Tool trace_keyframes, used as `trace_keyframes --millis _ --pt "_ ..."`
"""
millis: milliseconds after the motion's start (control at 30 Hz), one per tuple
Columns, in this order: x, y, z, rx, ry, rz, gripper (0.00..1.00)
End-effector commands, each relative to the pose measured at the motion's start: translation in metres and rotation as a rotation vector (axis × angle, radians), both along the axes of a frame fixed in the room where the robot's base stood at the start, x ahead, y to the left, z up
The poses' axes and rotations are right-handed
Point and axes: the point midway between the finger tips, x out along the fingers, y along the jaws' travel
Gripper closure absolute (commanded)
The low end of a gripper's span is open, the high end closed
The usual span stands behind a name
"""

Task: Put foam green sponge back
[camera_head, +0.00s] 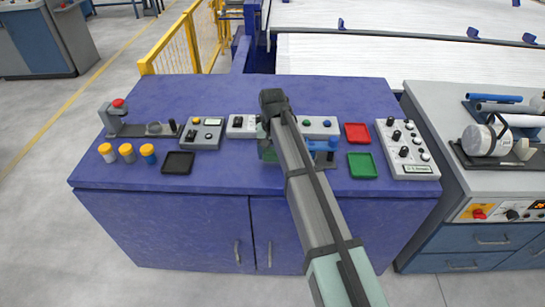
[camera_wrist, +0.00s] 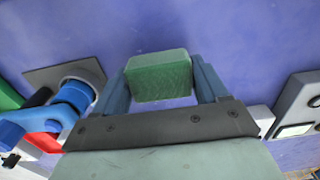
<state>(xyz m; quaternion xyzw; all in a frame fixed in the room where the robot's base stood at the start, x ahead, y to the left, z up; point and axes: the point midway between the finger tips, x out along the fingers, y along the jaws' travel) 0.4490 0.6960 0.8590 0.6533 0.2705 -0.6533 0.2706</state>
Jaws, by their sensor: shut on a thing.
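The foam green sponge (camera_wrist: 158,74) is a green block between the two fingers of my gripper (camera_wrist: 160,80) in the wrist view. My gripper is shut on it, with blue bench top behind it. In the head view my gripper (camera_head: 268,148) is over the middle of the blue bench. There the sponge is mostly hidden by my arm, and its height above the bench is hard to tell. A green tray (camera_head: 362,165) and a red tray (camera_head: 357,133) lie right of my arm. A black tray (camera_head: 178,162) lies to the left.
A blue fixture (camera_head: 324,146) stands close right of my gripper; it shows at left in the wrist view (camera_wrist: 75,95). Control boxes (camera_head: 205,133) line the bench, with a larger panel (camera_head: 407,150) at right. Yellow-topped cylinders (camera_head: 127,153) stand at left. The bench's back strip is clear.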

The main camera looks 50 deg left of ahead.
Motion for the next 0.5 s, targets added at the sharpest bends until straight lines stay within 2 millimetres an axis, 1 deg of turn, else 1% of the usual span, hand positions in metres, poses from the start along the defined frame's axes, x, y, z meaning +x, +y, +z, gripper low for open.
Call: trace_keyframes --millis 100,200,500 --pt "0.000 0.000 -0.016 -0.001 0.001 0.000 0.56" --pt "0.000 0.000 -0.024 -0.001 0.001 0.000 0.56" --pt "0.000 0.000 -0.025 0.000 0.000 0.000 0.56"
